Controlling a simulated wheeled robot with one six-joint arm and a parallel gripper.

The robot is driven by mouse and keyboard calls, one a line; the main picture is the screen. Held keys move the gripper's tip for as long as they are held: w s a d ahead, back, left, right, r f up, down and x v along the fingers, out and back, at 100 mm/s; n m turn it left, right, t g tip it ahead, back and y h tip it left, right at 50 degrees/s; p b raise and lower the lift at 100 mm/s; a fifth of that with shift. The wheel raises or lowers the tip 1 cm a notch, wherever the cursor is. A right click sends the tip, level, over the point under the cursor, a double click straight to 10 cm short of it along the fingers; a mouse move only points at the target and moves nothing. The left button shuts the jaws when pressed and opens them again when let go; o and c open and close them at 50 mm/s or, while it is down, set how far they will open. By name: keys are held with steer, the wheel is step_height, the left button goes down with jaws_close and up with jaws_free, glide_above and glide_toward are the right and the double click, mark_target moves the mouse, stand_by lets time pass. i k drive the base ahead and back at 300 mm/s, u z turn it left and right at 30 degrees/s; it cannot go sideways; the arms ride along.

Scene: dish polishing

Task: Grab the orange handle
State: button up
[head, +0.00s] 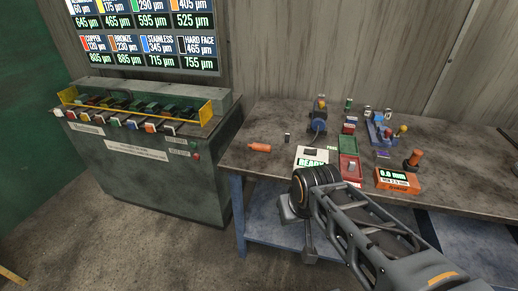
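An orange handle (260,147) lies on its side near the left end of the workbench top. It looks like a short cylinder with a narrower end on the left. My arm reaches in from the lower right. My gripper end (297,212) is in front of the bench, below and to the right of the handle and clearly apart from it. The dark round wrist joint and arm links cover much of the gripper. Its fingers cannot be made out clearly, and nothing is visibly held.
The bench (240,160) also bears a white display box (312,154), a red and green unit (349,160), a blue machine (318,125) and an orange gauge (398,180). A grey cabinet (150,175) with a yellow-framed rack stands left. Bench top around the handle is mostly clear.

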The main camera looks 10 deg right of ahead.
mark_target(261, 147)
steer(key=u, duration=0.4)
steer(key=i, duration=0.9)
steer(key=z, duration=0.3)
